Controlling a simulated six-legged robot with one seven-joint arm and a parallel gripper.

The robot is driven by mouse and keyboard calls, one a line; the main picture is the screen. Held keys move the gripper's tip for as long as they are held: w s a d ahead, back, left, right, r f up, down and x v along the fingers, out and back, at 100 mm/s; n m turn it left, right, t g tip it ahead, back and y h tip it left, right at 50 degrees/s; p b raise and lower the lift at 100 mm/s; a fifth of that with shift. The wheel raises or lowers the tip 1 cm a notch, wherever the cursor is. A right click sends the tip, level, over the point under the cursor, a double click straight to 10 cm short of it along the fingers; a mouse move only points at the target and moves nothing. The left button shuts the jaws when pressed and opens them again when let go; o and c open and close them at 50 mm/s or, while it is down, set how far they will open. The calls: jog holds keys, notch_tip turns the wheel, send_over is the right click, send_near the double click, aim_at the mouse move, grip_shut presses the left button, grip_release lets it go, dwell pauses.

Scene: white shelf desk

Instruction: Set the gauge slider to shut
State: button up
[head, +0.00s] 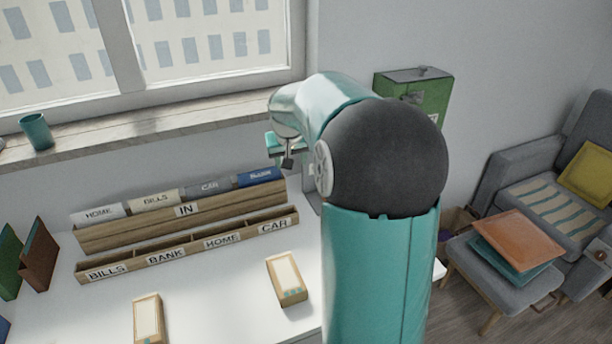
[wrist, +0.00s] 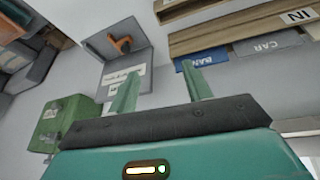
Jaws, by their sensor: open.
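A grey angled stand (wrist: 138,38) with white labels on one face shows in the upper left of the wrist view. An orange piece (wrist: 121,44) with a dark end sits on it; it looks like the gauge slider, but its setting is too small to read. In the head view only a grey edge of the stand (head: 311,187) shows; my arm hides the rest. My gripper (wrist: 162,70) is open and empty, its two pale green fingers pointing toward the stand and the folder rack, apart from the orange piece. The gripper (head: 287,154) is partly hidden in the head view.
A wooden rack (head: 185,226) of labelled folders and a lower sorting tray (head: 190,253) stand left of my arm. Two small boxes (head: 288,280) (head: 148,319) lie on the white desk. A green box (head: 428,90) hangs on the wall.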

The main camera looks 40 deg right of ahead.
jog(key=w+d+f+m, duration=0.1)
jog(key=d+f, duration=0.3)
jog(key=d, duration=0.4)
jog(key=d+f+m, duration=0.2)
jog(key=d+f, duration=0.3)
jog(key=d, duration=0.3)
jog(key=x, duration=1.3)
jog(key=shift+f, duration=0.25)
jog(key=shift+c, duration=0.2)
